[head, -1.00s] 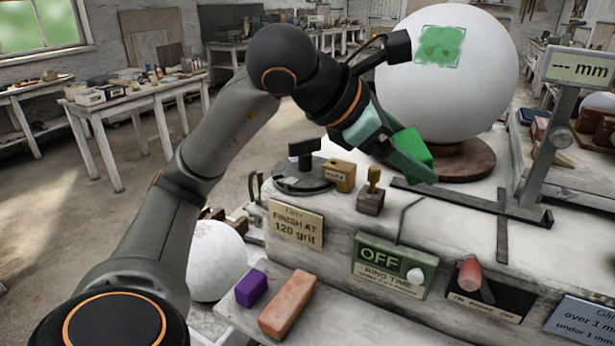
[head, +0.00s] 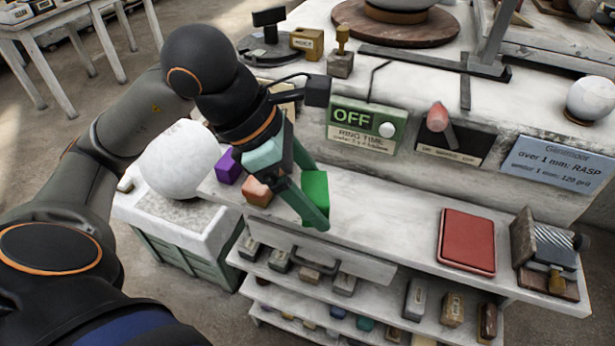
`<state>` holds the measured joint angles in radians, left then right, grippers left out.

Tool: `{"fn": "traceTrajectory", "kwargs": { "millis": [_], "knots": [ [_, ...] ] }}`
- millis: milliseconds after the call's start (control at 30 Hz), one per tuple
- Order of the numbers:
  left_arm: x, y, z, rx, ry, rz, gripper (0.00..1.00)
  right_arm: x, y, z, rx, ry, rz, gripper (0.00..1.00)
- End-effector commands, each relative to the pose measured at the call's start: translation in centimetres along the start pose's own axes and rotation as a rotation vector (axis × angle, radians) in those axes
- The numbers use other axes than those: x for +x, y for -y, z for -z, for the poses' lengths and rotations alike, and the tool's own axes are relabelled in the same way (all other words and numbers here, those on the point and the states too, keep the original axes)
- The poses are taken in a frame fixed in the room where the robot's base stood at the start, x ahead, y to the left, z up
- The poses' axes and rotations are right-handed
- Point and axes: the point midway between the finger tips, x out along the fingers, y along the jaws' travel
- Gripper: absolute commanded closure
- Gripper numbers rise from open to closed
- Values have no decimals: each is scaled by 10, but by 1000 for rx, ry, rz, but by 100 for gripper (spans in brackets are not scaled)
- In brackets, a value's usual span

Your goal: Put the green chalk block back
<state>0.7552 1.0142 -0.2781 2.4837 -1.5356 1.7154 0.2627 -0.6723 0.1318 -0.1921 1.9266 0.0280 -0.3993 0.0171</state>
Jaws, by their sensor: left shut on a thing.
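My left gripper (head: 308,203) is shut on the green chalk block (head: 317,188), and its teal fingers point down and to the right. The block is over the upper shelf (head: 375,222) at the front of the bench, to the right of the other chalks. I cannot tell whether it touches the shelf. A purple block (head: 228,167) lies on the shelf's left part. An orange block (head: 257,192) lies beside it, partly hidden by my gripper. My right gripper is not in view.
A red pad (head: 467,241) and a small clamp-like tool (head: 547,258) lie on the shelf's right part. The green OFF box (head: 366,122) is behind my gripper. A white sphere (head: 178,160) sits on a crate at left. The shelf between gripper and red pad is clear.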

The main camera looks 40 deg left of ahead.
Motion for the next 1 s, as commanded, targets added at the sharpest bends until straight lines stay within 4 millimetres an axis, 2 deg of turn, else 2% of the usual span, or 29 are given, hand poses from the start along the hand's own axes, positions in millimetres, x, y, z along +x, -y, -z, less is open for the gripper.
{"fn": "traceTrajectory", "kwargs": {
  "millis": [67, 133, 333, 500, 867, 1000],
  "knots": [
    [-2, -6, 1, -3, -7, 0, 84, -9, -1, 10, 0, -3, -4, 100],
    [10, -23, 8, -9, -6, -1, 84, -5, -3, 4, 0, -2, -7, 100],
    [27, -73, 17, -6, -3, -3, 84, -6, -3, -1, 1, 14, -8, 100],
    [55, -100, 33, -3, -3, -1, 84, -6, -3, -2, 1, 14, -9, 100],
    [82, -126, 49, 0, -2, -2, 84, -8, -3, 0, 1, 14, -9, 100],
    [98, -124, 58, 1, -2, -2, 84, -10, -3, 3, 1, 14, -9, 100]
  ]
}}
